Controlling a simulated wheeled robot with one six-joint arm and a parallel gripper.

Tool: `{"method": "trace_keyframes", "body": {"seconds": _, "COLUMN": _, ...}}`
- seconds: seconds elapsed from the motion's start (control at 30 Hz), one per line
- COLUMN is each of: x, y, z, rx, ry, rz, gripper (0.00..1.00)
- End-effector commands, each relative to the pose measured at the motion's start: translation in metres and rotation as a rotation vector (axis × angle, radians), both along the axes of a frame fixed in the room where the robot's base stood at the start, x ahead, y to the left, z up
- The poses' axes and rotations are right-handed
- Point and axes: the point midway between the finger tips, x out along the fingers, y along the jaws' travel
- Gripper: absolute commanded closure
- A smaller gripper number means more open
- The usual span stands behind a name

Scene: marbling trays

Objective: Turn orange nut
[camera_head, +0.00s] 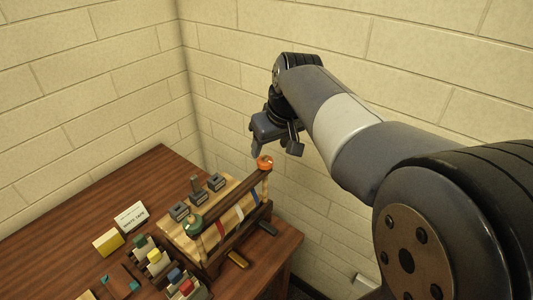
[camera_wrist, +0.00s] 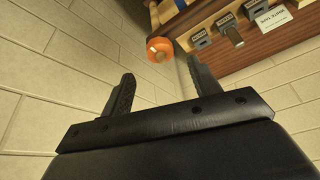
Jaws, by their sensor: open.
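The orange nut (camera_head: 264,162) sits at the top of the right-hand post of a wooden frame on the table. It also shows in the wrist view (camera_wrist: 159,49), beyond and between my fingertips. My gripper (camera_head: 275,148) is open and empty, just above and beside the nut at the frame's far right end. In the wrist view the two fingers (camera_wrist: 160,75) are spread apart, and the nut appears clear of both. A green nut (camera_head: 194,225) tops the frame's left-hand post.
Brick walls stand close behind my gripper. The back left of the table (camera_head: 150,175) is clear.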

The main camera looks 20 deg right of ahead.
Motion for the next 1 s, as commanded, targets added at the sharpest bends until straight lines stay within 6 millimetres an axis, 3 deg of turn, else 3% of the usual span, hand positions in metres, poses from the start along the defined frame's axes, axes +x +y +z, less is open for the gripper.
{"method": "trace_keyframes", "body": {"seconds": 0.1, "x": 0.009, "y": 0.003, "z": -0.022, "rx": 0.001, "ry": 0.004, "rz": 0.001, "gripper": 0.41}}
{"method": "trace_keyframes", "body": {"seconds": 0.3, "x": 0.019, "y": 0.005, "z": -0.048, "rx": 0.001, "ry": 0.001, "rz": 0.0, "gripper": 0.41}}
{"method": "trace_keyframes", "body": {"seconds": 0.73, "x": 0.023, "y": 0.006, "z": -0.057, "rx": 0.0, "ry": -0.002, "rz": 0.0, "gripper": 0.41}}
{"method": "trace_keyframes", "body": {"seconds": 1.0, "x": 0.023, "y": 0.006, "z": -0.057, "rx": 0.0, "ry": -0.002, "rz": 0.0, "gripper": 0.63}}
